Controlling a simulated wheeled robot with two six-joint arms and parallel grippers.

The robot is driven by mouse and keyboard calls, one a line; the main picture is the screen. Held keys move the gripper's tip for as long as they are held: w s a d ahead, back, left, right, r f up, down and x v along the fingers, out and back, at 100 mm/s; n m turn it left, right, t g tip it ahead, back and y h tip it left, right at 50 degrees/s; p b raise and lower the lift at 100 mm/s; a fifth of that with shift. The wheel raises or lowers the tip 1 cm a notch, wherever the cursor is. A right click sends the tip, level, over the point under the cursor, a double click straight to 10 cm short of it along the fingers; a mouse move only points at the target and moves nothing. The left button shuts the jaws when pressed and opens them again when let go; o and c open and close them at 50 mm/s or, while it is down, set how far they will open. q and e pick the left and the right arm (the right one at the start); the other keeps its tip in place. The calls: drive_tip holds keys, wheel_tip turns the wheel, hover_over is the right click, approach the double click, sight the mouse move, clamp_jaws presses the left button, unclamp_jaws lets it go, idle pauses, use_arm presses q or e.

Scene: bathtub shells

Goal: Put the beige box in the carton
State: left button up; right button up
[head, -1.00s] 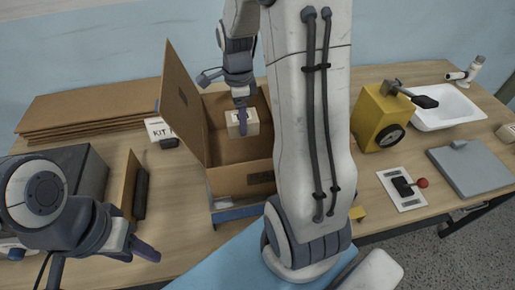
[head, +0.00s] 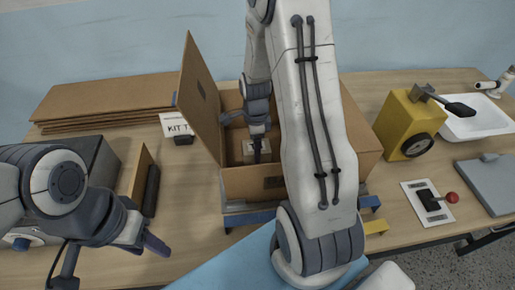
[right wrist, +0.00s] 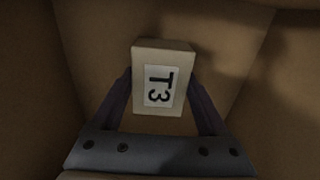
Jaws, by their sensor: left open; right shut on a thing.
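The carton (head: 240,184) stands open on the table, its tall left flap raised. The beige box (head: 248,148) is inside the carton, low between its walls. In the right wrist view the beige box (right wrist: 161,80) bears a white label reading T3. My right gripper (head: 259,152) reaches down into the carton, its two fingers on either side of the box, shut on it. Whether the box touches the carton floor I cannot tell. My left gripper (head: 155,245) is open and empty at the lower left, away from the carton. My right arm hides part of the carton.
Flat cardboard sheets (head: 105,100) and a KIT sign (head: 176,124) lie left of the carton. A dark grey box (head: 95,160) stands at the left.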

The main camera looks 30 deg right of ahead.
drive_tip(key=shift+f, duration=0.6)
drive_tip(key=o, duration=1.5)
drive_tip(key=shift+f, duration=0.15)
wheel_tip(320, 180, up, 12)
drive_tip(key=shift+r, duration=0.2)
